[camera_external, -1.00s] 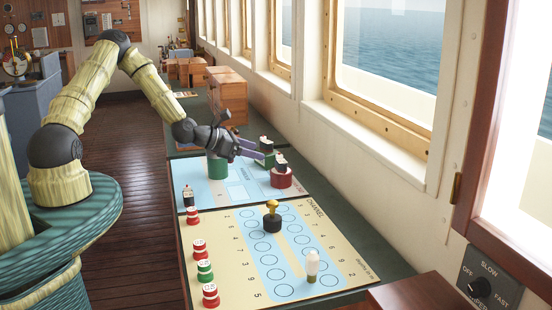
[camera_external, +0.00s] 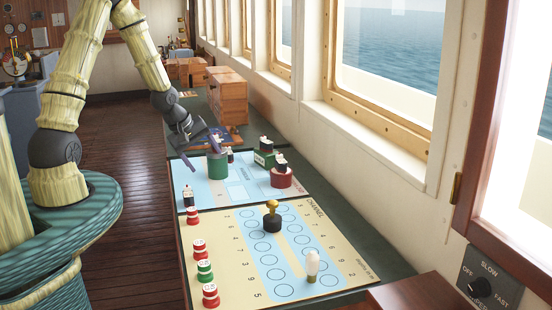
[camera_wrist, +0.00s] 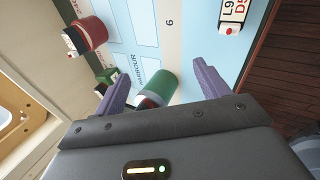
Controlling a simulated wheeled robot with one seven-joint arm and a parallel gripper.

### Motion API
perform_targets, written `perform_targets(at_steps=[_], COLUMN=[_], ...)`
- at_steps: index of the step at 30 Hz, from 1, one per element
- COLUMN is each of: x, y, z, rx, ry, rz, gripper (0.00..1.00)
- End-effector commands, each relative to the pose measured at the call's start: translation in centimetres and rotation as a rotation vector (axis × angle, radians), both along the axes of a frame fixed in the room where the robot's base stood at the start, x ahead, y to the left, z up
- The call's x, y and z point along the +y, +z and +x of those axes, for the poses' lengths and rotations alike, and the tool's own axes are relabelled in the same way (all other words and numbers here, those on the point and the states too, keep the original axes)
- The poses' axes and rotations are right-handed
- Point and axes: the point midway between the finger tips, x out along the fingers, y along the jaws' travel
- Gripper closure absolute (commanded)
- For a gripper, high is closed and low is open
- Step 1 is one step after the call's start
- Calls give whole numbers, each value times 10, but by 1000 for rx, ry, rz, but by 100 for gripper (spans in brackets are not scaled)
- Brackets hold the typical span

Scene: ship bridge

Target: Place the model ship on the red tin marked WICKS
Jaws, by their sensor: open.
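A red tin (camera_external: 281,178) stands on the blue part of the chart board, with a small black-and-white piece (camera_external: 282,163) on top. The red tin also shows at the top left of the wrist view (camera_wrist: 92,32); its lettering is unreadable. A green tin (camera_external: 217,168) stands to its left. In the wrist view, a small red, white and dark object (camera_wrist: 148,102) shows at the near end of the green tin (camera_wrist: 160,84); I cannot tell whether it is the model ship. My gripper (camera_wrist: 162,85) is open and empty above the green tin, its fingers apart on either side.
A green box (camera_external: 264,158) with a dark piece on it stands behind the red tin. A black-and-white piece (camera_external: 188,196) stands at the board's left edge. Several red and green discs, a brass-knobbed black piece (camera_external: 272,216) and a white bulb-shaped piece (camera_external: 313,265) stand nearer. Wooden boxes (camera_external: 227,97) stand behind.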

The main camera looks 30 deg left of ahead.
Motion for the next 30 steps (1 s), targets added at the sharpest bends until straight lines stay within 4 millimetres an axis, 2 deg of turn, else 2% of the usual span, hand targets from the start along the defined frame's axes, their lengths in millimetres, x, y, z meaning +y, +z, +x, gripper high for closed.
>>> perform_targets(at_steps=[3, 9, 16, 21, 30], x=[23, 54, 75, 78, 78], y=[20, 52, 83, 88, 88], z=[-21, -61, -109, -122, -122], rx=[-6, 20, 51, 58, 58], ry=[-173, -466, -769, -854, -855], rz=[173, 391, 511, 526, 527], gripper=[26, 26, 26, 26, 26])
